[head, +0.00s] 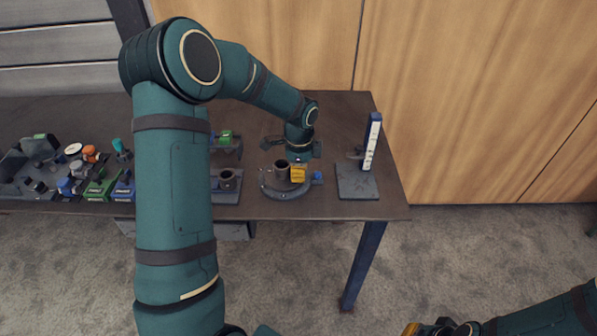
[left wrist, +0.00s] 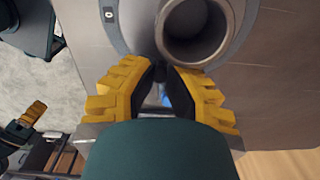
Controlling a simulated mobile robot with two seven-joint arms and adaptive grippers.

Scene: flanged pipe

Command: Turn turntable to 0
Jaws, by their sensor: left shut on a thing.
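The turntable (head: 278,192) is a grey round plate near the front edge of the table, with a grey pipe (head: 281,165) standing upright on it. A small blue part (head: 317,177) shows at its right side. My left gripper (head: 298,174) reaches down to the turntable's edge, its yellow fingers beside the pipe. In the left wrist view the fingers are shut on a dark part at the turntable's rim (left wrist: 128,28), close to the open pipe (left wrist: 164,40).
A grey block with a hole (head: 228,180) is left of the turntable. A tray with several coloured parts (head: 40,165) lies at the left.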

